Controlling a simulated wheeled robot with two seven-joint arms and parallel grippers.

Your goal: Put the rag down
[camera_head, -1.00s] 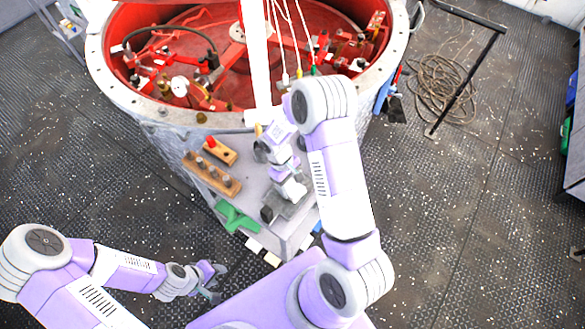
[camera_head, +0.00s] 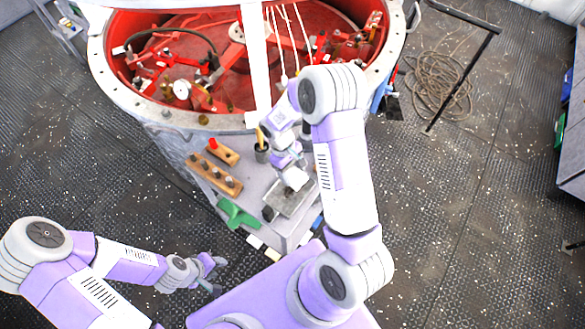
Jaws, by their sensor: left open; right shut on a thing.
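My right gripper (camera_head: 291,170) points down over the grey bench top beside the red-lined vessel. It is shut on a small white piece (camera_head: 295,178), which looks like the rag, though the hand partly hides it. The piece is just above or on a grey flat plate (camera_head: 290,200); I cannot tell whether it touches. My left gripper (camera_head: 216,275) is open and empty, low at the left of the bench and away from it.
A wooden rack with several pegs (camera_head: 215,175), a small wooden block with a red knob (camera_head: 222,153), a dark cup (camera_head: 261,153) and a green object (camera_head: 238,213) stand on the bench. The open round vessel (camera_head: 215,122) is behind. A dark block (camera_head: 268,213) is near the plate.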

